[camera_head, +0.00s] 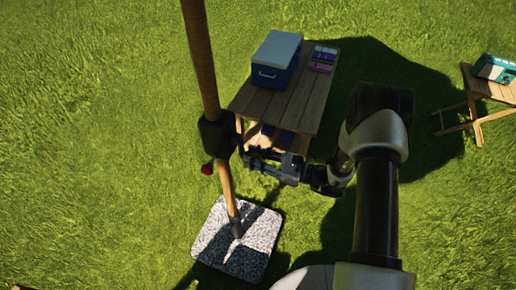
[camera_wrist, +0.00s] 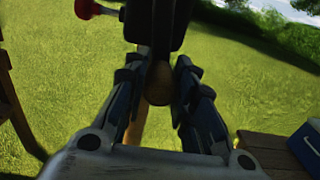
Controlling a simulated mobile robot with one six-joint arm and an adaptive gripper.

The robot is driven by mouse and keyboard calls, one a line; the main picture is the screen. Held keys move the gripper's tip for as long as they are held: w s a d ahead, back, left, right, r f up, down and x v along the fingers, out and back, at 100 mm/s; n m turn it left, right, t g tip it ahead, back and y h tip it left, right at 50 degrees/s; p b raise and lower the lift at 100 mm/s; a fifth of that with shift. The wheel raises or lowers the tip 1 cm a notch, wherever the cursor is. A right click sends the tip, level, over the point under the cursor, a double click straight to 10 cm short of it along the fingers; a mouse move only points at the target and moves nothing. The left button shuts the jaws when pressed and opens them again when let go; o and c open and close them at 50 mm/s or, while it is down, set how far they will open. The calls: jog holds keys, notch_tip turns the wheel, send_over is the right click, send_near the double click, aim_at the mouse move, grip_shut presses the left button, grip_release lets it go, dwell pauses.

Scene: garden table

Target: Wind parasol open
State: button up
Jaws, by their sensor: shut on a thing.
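The parasol's wooden pole (camera_head: 201,55) rises out of the top of the head view; no canopy shows. A black crank housing (camera_head: 217,133) sits on the pole, with a red knob (camera_head: 207,169) at its lower left, which also shows in the wrist view (camera_wrist: 86,8). My gripper (camera_head: 248,157) is at the right side of the housing.
The pole stands in a speckled stone base (camera_head: 212,240) on grass. A slatted wooden table (camera_head: 288,105) behind my gripper holds a blue cooler (camera_head: 275,62) and a small purple-and-dark box (camera_head: 322,59). A second wooden table (camera_head: 490,85) with a green-and-white box (camera_head: 495,68) stands far right.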

jog(key=s+a+r+p, duration=0.3)
jog(key=s+r+p, duration=0.3)
jog(key=s, duration=0.3)
jog(key=w+d+r+p, duration=0.2)
jog(key=w+r+p, duration=0.5)
jog(key=r, duration=0.4)
jog(key=w+d+f+b, duration=0.3)
jog(key=w+b, duration=0.2)
jog(key=w, duration=0.2)
notch_tip(320, 180, down, 13)
jog(key=s+a+b, duration=0.1)
jog(key=s+b, duration=0.1)
jog(key=b, duration=0.6)
jog(key=shift+b, duration=0.3)
jog(key=o, duration=1.2)
jog(key=shift+s, duration=0.1)
jog(key=shift+c, duration=0.2)
